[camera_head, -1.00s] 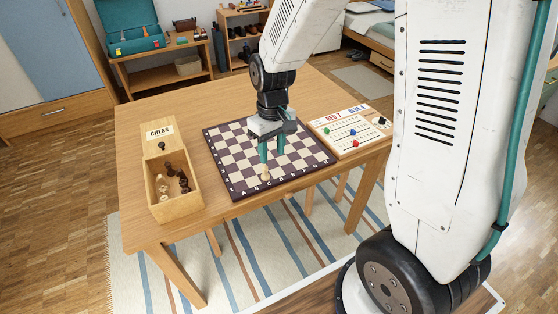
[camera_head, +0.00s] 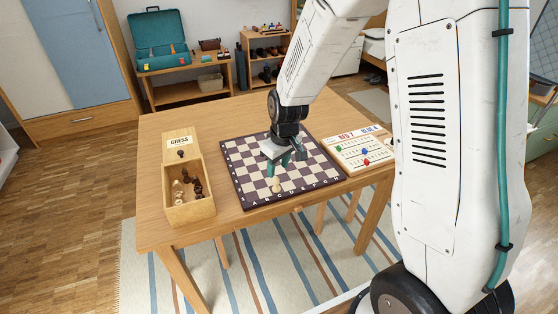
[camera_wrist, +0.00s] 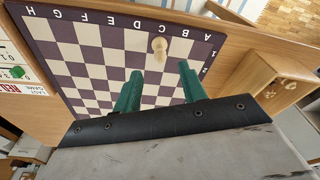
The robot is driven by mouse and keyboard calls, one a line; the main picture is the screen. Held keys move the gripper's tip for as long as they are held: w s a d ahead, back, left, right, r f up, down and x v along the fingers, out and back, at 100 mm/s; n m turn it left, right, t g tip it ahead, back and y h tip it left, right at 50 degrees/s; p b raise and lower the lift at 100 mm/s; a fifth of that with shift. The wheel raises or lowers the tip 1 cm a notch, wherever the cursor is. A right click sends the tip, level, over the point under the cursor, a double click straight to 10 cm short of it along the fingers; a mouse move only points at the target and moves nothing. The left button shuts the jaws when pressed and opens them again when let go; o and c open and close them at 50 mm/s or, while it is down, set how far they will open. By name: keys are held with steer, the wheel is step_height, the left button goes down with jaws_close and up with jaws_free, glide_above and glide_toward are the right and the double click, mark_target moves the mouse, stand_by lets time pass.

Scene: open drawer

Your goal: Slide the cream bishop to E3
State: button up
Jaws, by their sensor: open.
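The cream bishop (camera_head: 277,184) stands upright on the checkered chessboard (camera_head: 243,203), close to the lettered edge and around the C column. I cannot tell its exact square. It also shows in the wrist view (camera_wrist: 160,46), just beyond the fingertips. My gripper (camera_head: 277,169) is open and empty, with its teal fingers just behind the bishop in the head view. In the wrist view my gripper (camera_wrist: 160,70) has its fingers apart, with the bishop ahead of the gap and not between them. The E column lies left of the bishop in the wrist view.
An open wooden chess box (camera_head: 190,212) with several dark and light pieces stands left of the board. A score board (camera_head: 357,150) with coloured pegs lies to the right. No other piece shows on the visible squares.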

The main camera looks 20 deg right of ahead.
mark_target(276, 177)
steer(key=f, duration=0.5)
steer(key=shift+w+a+f, duration=0.2)
steer(key=shift+w+f, duration=0.15)
steer(key=shift+w, duration=0.05)
jaws_close()
